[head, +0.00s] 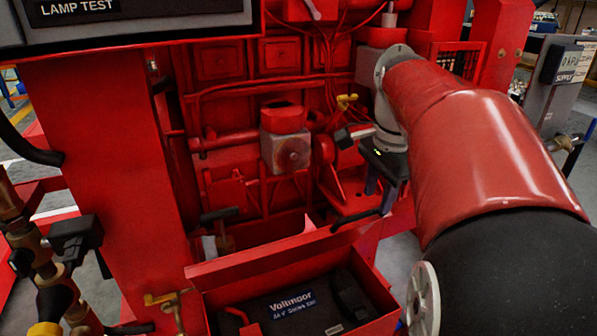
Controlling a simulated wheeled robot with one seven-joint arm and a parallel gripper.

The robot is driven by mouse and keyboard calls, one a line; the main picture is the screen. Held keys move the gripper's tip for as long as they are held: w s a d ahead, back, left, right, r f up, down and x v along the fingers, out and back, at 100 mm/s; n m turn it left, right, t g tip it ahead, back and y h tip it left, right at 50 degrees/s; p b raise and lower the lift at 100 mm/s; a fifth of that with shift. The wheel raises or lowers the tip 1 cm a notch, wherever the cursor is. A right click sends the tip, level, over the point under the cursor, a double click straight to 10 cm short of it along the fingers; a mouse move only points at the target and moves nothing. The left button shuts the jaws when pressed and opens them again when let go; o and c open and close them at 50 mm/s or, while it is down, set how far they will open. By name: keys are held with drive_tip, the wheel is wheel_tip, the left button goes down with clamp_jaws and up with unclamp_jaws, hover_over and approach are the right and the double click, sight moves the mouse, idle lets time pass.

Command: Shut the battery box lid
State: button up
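The red battery box (299,322) is at the bottom centre, with a black battery (300,300) labelled Voltmoor visible inside. Its red lid (275,254) stands raised along the box's far edge, so the box is open. A black handle (356,220) shows near the lid's upper right edge. My gripper (379,190) is above and to the right of that handle, pointing down. Its two dark blue fingers look apart, with nothing seen between them. I cannot tell how far the fingertips are from the handle.
A red engine with a grey-and-red block (286,150) and pipes fills the space behind the box. A red post (105,160) stands left. Brass valves and pipes (50,275) are at lower left. A grey panel (555,85) stands far right.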

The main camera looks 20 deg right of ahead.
wheel_tip(320, 180, up, 8)
drive_tip(key=s+p, duration=0.1)
drive_tip(key=p, duration=0.4)
drive_tip(key=shift+s+f+p, duration=0.25)
drive_tip(key=shift+s+p, duration=0.1)
drive_tip(key=shift+p, duration=0.05)
drive_tip(key=shift+a, duration=0.1)
drive_tip(key=s+a+f+n+t, duration=0.2)
drive_tip(key=s+a+f+n, duration=0.2)
drive_tip(key=a+n, duration=0.4)
drive_tip(key=s+a+f+n+t, duration=0.2)
drive_tip(key=s+a+f+n, duration=0.2)
drive_tip(key=a+n, duration=0.5)
wheel_tip(320, 180, down, 2)
drive_tip(key=shift+f+n, duration=0.15)
drive_tip(key=shift+n, duration=0.15)
drive_tip(key=shift+s, duration=0.1)
